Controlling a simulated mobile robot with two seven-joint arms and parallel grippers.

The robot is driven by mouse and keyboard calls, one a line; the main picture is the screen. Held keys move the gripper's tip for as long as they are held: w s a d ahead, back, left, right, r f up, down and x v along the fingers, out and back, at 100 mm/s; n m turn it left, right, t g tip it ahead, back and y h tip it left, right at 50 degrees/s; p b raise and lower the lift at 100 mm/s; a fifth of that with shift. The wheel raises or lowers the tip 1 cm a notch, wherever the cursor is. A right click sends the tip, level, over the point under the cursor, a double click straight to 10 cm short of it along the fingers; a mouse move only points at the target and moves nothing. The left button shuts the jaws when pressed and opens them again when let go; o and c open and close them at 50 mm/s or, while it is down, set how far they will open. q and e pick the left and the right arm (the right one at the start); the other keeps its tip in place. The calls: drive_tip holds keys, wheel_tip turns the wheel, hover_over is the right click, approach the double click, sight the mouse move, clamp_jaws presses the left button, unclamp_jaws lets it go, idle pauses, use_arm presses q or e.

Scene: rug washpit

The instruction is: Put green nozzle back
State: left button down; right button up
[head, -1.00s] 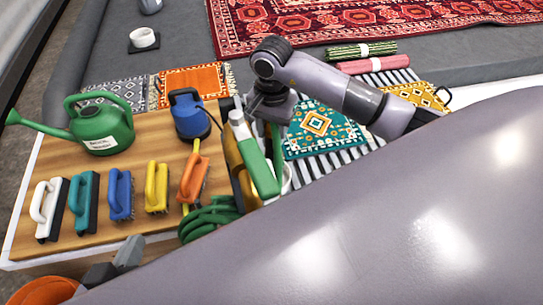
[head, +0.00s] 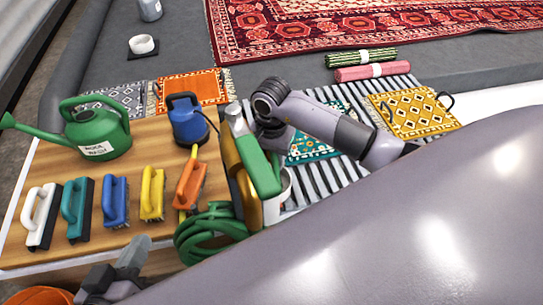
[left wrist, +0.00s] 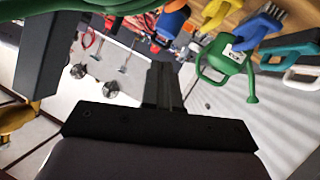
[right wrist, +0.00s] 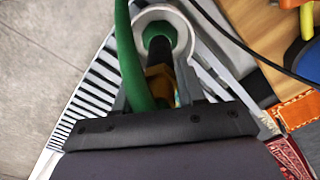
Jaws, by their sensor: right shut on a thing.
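The green nozzle (right wrist: 158,44) shows in the right wrist view as a green end with a dark stem, lined up with a round white holder (right wrist: 181,23). I cannot tell how deep it sits in it. My right gripper (right wrist: 160,98) is shut on the nozzle, with an ochre part between its fingers and a green hose beside it. In the head view my right gripper (head: 274,142) is behind a green and white bottle (head: 258,158), which hides the nozzle. The white holder (head: 285,185) is partly hidden there. My left gripper (head: 130,262) is empty; its fingers are apart in the left wrist view (left wrist: 100,65).
An ochre rounded thing (head: 232,160) stands by the bottle. Small rugs lie on a slatted rack (head: 320,180).

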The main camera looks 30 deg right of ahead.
use_arm(q)
drive_tip(key=shift+r, duration=0.1)
use_arm(e)
drive_tip(key=o, duration=1.1)
drive_tip(key=shift+c, duration=0.2)
drive_tip(key=shift+r+p, duration=0.3)
wheel_tip(320, 180, up, 12)
drive_tip(key=p, duration=0.3)
drive_tip(key=shift+f+p, duration=0.15)
drive_tip(key=shift+p, duration=0.2)
use_arm(q)
drive_tip(key=a, duration=0.1)
drive_tip(key=a+y, duration=0.2)
drive_tip(key=shift+s+a+r+m, duration=0.1)
drive_tip(key=shift+s+r+m, duration=0.3)
